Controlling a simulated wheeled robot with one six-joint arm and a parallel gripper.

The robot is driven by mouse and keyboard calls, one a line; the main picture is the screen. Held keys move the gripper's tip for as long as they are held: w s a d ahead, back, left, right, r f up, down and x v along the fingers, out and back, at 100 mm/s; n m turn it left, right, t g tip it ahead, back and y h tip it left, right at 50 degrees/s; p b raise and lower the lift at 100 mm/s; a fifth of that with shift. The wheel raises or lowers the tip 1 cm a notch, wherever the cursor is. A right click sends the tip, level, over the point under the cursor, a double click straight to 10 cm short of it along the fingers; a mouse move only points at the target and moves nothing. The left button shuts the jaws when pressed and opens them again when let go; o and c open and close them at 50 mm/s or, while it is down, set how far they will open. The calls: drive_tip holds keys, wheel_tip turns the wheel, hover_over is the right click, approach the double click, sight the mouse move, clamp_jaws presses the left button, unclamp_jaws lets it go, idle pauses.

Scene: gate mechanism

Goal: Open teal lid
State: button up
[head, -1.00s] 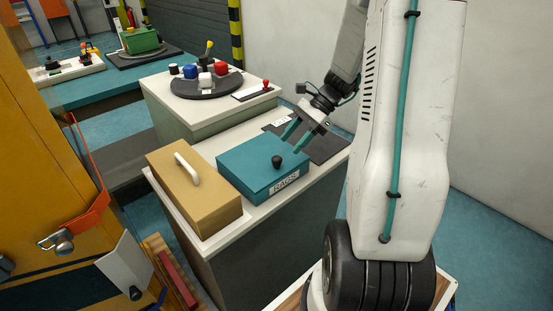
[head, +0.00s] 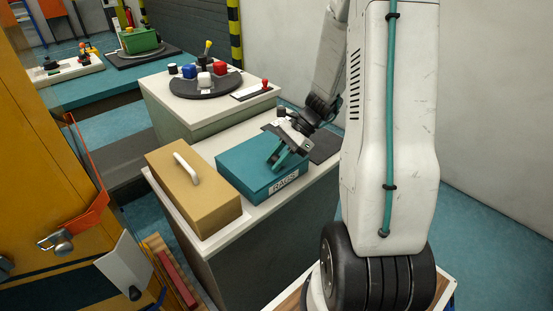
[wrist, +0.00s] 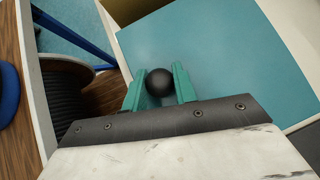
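The teal box (head: 240,165) with a flat teal lid and a white "RAGS" label (head: 284,182) stands on the white-topped counter. Its lid is shut and also fills much of the wrist view (wrist: 230,60). A round black knob (wrist: 159,82) stands on the lid near its front edge; in the head view my gripper hides it. My gripper (head: 276,164) reaches down over the lid from the right. In the wrist view its two teal fingers (wrist: 160,84) stand on either side of the knob, very close to it. I cannot tell whether both fingers press on it.
A tan box (head: 215,207) with a white handle (head: 187,169) stands close to the left of the teal box. Behind is a raised counter with a dark round tray (head: 206,90) of coloured objects. A dark mat (head: 325,147) lies to the right. An orange cabinet stands at left.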

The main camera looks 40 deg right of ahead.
clamp_jaws()
drive_tip(key=w, duration=1.7)
drive_tip(key=shift+w+a, duration=0.3)
drive_tip(key=o, duration=0.7)
unclamp_jaws()
drive_tip(key=shift+d+r, duration=0.1)
drive_tip(key=v, duration=0.7)
drive_tip(key=shift+s+d+r, duration=0.1)
drive_tip(key=shift+d+r, duration=0.1)
